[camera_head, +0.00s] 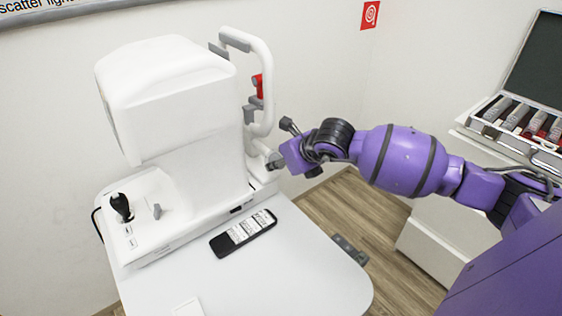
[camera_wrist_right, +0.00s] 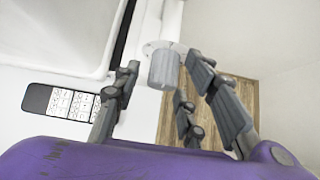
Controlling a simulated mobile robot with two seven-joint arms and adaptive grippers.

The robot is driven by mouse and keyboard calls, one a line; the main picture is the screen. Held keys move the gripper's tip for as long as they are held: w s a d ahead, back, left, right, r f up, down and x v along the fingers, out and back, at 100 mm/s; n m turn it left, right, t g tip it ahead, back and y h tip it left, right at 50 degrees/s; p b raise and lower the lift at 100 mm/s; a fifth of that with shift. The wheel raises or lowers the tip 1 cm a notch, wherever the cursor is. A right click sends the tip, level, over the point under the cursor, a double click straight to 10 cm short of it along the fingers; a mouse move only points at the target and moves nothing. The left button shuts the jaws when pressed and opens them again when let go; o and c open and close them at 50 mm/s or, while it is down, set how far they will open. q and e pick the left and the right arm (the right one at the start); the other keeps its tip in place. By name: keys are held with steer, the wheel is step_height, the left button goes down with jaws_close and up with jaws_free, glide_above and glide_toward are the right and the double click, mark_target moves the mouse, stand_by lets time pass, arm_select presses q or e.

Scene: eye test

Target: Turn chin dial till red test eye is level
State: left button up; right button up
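The white eye instrument (camera_head: 165,95) stands on a white table. The red test eye (camera_head: 259,84) sits on its curved white headrest frame, at mid-height above a grey part; its exact level against any mark is too small to tell. The grey ribbed chin dial (camera_wrist_right: 163,69) shows in the right wrist view, and low on the frame in the head view (camera_head: 274,161). My right gripper (camera_wrist_right: 165,75) is open, its fingers on both sides of the dial with gaps visible. In the head view the right gripper (camera_head: 286,148) is beside the dial. My left gripper is out of view.
A black remote-like device (camera_head: 243,233) with white labels lies on the table (camera_head: 300,270). A black joystick (camera_head: 121,206) is on the instrument's base. An open case (camera_head: 540,110) with cylinders stands at the right. Wooden floor shows beyond the table edge.

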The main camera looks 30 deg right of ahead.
jaws_close()
steer(key=shift+y, duration=0.3)
